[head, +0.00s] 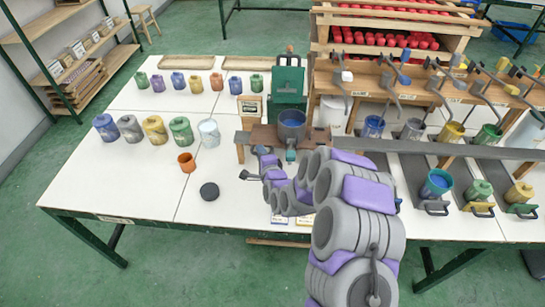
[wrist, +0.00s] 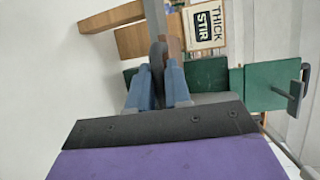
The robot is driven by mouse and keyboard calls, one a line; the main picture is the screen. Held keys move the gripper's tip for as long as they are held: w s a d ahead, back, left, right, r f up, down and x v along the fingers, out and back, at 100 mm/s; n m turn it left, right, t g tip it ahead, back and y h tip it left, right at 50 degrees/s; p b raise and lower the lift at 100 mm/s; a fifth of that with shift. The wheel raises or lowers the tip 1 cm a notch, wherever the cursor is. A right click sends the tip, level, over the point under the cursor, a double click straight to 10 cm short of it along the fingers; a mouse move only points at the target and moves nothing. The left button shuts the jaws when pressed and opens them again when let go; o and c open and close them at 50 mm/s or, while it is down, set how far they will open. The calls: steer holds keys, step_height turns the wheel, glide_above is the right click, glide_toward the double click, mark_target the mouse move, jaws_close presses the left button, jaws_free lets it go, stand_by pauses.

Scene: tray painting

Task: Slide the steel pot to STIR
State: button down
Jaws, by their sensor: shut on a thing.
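The steel pot (head: 292,125) stands upright on a raised brown wooden ledge (head: 264,134), in front of a green machine (head: 288,82). In the head view its lower front is near my arm, which hides much of the grip. In the wrist view my gripper (wrist: 163,82) is shut, its two blue-grey fingers on either side of a dark grey rounded piece (wrist: 157,58). This looks like the pot's handle; its join to the pot is not visible. A sign reading THICK STIR (wrist: 204,27) is beyond the fingers. In the head view a small sign (head: 250,107) stands left of the machine.
An orange cup (head: 187,162) and a black disc (head: 209,191) lie left of my arm. Several coloured pots stand farther left. At right, a blue-filled pot (head: 436,184) and others stand in dark channels. The table's front left (head: 120,190) is clear.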

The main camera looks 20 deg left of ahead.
mark_target(252, 152)
steer(key=shift+s+a+f, duration=0.1)
steer(key=shift+s+a, duration=0.2)
steer(key=shift+a, duration=0.4)
steer(key=shift+s+a, duration=0.25)
steer(key=shift+a, duration=0.45)
steer(key=shift+d, duration=0.1)
